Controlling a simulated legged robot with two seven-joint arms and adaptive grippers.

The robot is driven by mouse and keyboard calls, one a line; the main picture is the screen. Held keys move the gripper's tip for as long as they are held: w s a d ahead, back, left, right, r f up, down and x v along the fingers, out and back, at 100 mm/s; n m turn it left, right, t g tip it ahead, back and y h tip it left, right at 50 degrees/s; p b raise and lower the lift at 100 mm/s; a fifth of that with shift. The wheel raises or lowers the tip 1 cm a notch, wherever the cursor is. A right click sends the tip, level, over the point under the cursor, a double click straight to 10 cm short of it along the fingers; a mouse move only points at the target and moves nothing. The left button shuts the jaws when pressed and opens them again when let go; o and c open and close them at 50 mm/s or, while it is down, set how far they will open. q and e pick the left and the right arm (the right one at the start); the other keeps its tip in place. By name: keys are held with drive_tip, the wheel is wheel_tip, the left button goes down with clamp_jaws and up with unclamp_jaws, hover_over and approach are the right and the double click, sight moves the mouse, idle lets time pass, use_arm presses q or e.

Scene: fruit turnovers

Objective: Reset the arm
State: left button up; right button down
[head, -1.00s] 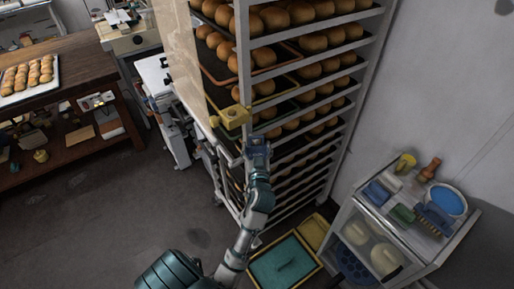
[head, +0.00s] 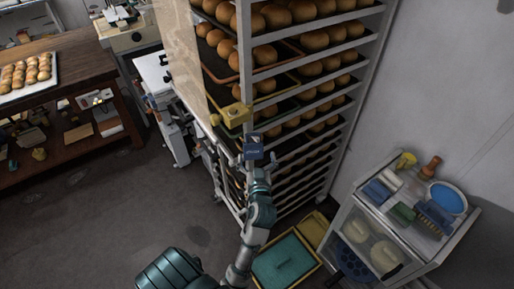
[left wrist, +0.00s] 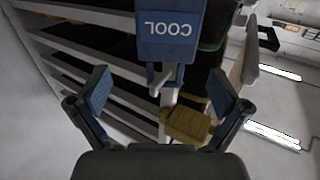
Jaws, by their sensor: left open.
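My left gripper (head: 258,176) is in front of the tall bakery rack (head: 243,60), open and empty. In the left wrist view its two blue-padded fingers (left wrist: 160,80) stand wide apart. A blue tag (head: 253,147) is at the rack's front post, just beyond the gripper. In the left wrist view the tag (left wrist: 170,30) reads COOL, upside down, and the fingers are apart from it. My right gripper is out of view.
The rack holds trays of round buns, with a pale panel (head: 180,50) at its left side. A cart (head: 415,225) with brushes and tubs stands at right. Teal and yellow bins (head: 284,262) lie on the floor. A wooden table (head: 70,75) with pastries is at left. Floor between is clear.

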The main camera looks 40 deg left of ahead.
use_arm(q)
drive_tip(key=s+a+v, duration=0.1)
drive_tip(key=v, duration=0.4)
drive_tip(key=w+d+f+m+h, duration=0.3)
drive_tip(key=w+d+f, duration=0.15)
drive_tip(key=f, duration=0.55)
drive_tip(key=w+d+f+m+h, duration=0.35)
drive_tip(key=d+f, duration=0.25)
drive_tip(key=f, duration=0.5)
drive_tip(key=s+d+f+m+g+h, duration=0.1)
drive_tip(key=s+d+f+h, duration=0.1)
drive_tip(key=f, duration=0.6)
drive_tip(key=s+d+f+m+g+h, duration=0.1)
drive_tip(key=s+d+f, duration=0.15)
drive_tip(key=f, duration=0.45)
drive_tip(key=s+d+f+m+g+h, duration=0.2)
drive_tip(key=f, duration=0.6)
drive_tip(key=s+f+g+h, duration=0.1)
drive_tip(key=s+f+g, duration=0.3)
drive_tip(key=s+f, duration=1.35)
drive_tip(key=s+a+f+g, duration=0.2)
drive_tip(key=s+a+f, duration=0.1)
drive_tip(key=s, duration=0.7)
drive_tip(key=s+a+f+g, duration=0.2)
drive_tip(key=s+f, duration=0.3)
drive_tip(key=s, duration=0.6)
drive_tip(key=shift+a+f+m, duration=0.35)
drive_tip(key=shift+a, duration=0.2)
